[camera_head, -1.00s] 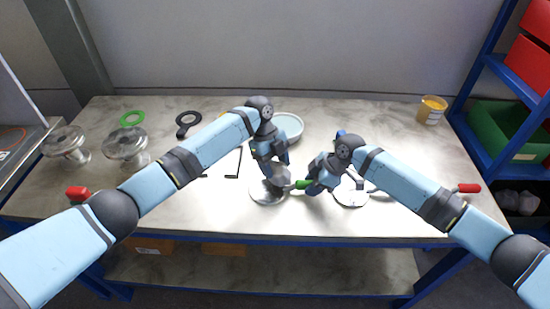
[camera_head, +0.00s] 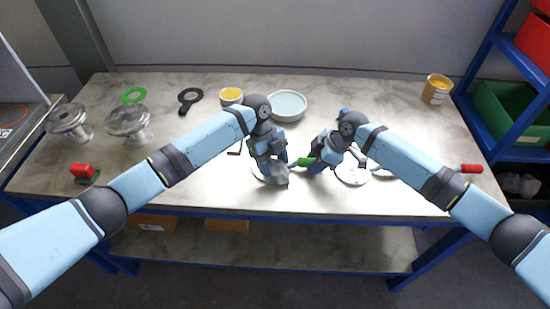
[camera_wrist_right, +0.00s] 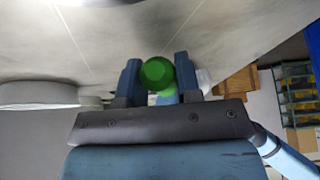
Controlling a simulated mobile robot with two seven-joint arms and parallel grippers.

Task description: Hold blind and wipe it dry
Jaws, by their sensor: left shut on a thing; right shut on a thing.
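The blind, a pale metal disc (camera_head: 257,173), lies at the front middle of the table, mostly hidden under my left gripper. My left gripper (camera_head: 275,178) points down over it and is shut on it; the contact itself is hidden. My right gripper (camera_head: 316,166) is beside it to the right, shut on a green handle (camera_head: 304,162). The handle points left toward the left gripper, and its far end is hidden in the head view. In the right wrist view, the round green handle end (camera_wrist_right: 158,74) sits between the fingers.
Another pale disc (camera_head: 352,173) lies right of my right gripper. A white-rimmed dish (camera_head: 287,105), a yellow-filled tub (camera_head: 231,96) and a black ring tool (camera_head: 189,98) lie behind. Flanged metal vessels (camera_head: 128,121) stand left. An amber jar (camera_head: 437,89) is back right; a red handle (camera_head: 471,169) is front right.

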